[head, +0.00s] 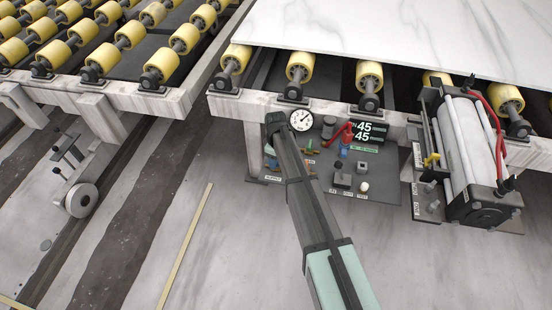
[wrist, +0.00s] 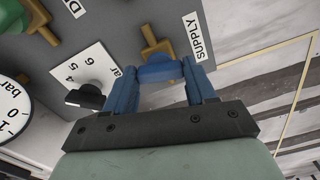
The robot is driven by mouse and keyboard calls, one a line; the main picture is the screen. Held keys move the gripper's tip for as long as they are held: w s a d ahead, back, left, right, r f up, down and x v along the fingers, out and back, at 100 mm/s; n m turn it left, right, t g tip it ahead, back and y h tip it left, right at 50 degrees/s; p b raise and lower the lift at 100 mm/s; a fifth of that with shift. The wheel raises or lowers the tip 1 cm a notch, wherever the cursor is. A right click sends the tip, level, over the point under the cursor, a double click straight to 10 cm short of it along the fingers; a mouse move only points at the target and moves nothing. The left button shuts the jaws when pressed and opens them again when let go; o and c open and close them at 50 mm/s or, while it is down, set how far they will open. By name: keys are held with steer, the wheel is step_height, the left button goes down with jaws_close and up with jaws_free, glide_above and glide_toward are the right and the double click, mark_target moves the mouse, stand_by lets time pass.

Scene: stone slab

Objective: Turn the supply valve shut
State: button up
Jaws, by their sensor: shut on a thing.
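The supply valve shows in the wrist view as a brass body (wrist: 157,44) with a blue handle (wrist: 158,72), beside a white SUPPLY label (wrist: 194,36) on the grey panel. The handle lies across the picture, between the two blue fingers of my gripper (wrist: 160,80), which is shut on it. In the head view the SUPPLY label (head: 273,178) shows at the panel's lower left. My dark arm link covers the panel next to it, and I cannot make out the fingertips or the held handle there.
A gauge (head: 301,120), a red lever (head: 340,133), a display (head: 364,132) and small knobs crowd the panel. A black knob on a numbered card (wrist: 88,97) is close left of my fingers. A cylinder unit (head: 467,150) stands right; a marble slab (head: 420,35) lies on rollers above.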

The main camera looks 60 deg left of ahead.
steer(key=shift+n, duration=1.3)
steer(key=o, duration=1)
steer(key=shift+o, duration=0.2)
step_height(320, 180, up, 14)
steer(key=shift+f, duration=0.1)
